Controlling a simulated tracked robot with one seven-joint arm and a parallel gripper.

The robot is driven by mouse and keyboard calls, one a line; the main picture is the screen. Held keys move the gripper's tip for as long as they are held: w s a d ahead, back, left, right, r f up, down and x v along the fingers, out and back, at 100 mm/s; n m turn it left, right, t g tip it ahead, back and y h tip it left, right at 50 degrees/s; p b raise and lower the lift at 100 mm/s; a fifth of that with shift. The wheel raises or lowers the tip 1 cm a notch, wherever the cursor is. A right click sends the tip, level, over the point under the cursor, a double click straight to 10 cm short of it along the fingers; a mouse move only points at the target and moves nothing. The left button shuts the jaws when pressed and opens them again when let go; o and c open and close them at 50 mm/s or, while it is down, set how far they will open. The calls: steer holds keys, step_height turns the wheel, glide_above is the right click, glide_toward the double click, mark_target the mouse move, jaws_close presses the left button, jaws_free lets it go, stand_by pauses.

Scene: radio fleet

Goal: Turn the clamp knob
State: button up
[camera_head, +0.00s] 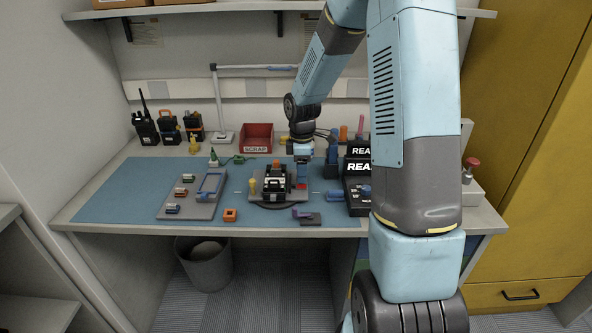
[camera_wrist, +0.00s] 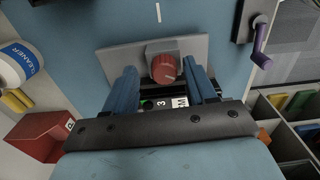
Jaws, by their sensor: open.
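The red clamp knob (camera_wrist: 164,69) sits on a grey block on a grey plate (camera_wrist: 112,58) in the wrist view, with a white mark on its face. My gripper (camera_wrist: 162,76) is open, with one blue finger on each side of the knob. I cannot tell whether either finger touches it. In the head view my gripper (camera_head: 302,168) points down at the right side of the fixture (camera_head: 262,199), which carries a black radio (camera_head: 274,182). The knob is small and partly hidden by my gripper there.
A purple-handled lever (camera_head: 300,213) stands just in front of the fixture. An orange block (camera_head: 230,215) and a grey parts board (camera_head: 190,210) lie to the left. A display unit (camera_head: 358,167) stands close on the right. A red scrap bin (camera_head: 257,138) is behind.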

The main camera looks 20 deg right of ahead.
step_height(320, 180, up, 14)
steer(key=shift+f, duration=0.15)
stand_by(0.4)
